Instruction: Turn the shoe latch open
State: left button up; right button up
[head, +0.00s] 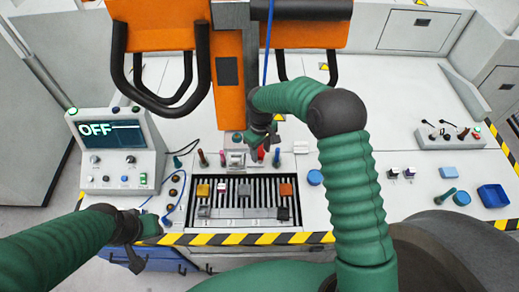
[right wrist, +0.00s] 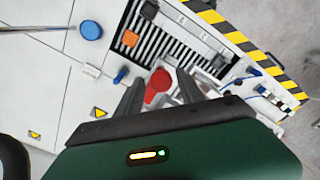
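A red rounded part (right wrist: 158,86), possibly the shoe latch's handle, lies between the fingers of my right gripper (right wrist: 158,92) in the right wrist view. The fingers are apart, with a gap visible on both sides of the red part; I cannot tell if they touch it. In the head view my right gripper (head: 262,136) points down just behind the slotted tray, by a small silver block (head: 236,160), and hides much of what is under it. My left gripper (head: 150,227) is low at the left near the striped edge; its fingers are too small to read.
The slotted tray (head: 245,226) holds several small blocks. A control box (head: 118,150) showing OFF stands left. An orange gantry (head: 228,85) with black hoops and a blue cable (head: 268,45) hang above. A blue bin (head: 493,195) is at right.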

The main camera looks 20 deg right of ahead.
aim_at(260, 152)
jog(key=shift+o, duration=0.3)
jog(key=shift+r, duration=0.1)
jog(key=shift+w+r, duration=0.1)
jog(key=shift+r, duration=0.2)
notch_tip(260, 152, up, 6)
jog(key=b, duration=0.2)
jog(key=shift+w+a+f+b, duration=0.1)
jog(key=shift+w+f+b, duration=0.05)
jog(key=shift+b, duration=0.25)
notch_tip(260, 152, up, 10)
jog(key=b, duration=0.2)
jog(key=shift+r, duration=0.25)
jog(key=shift+s, duration=0.2)
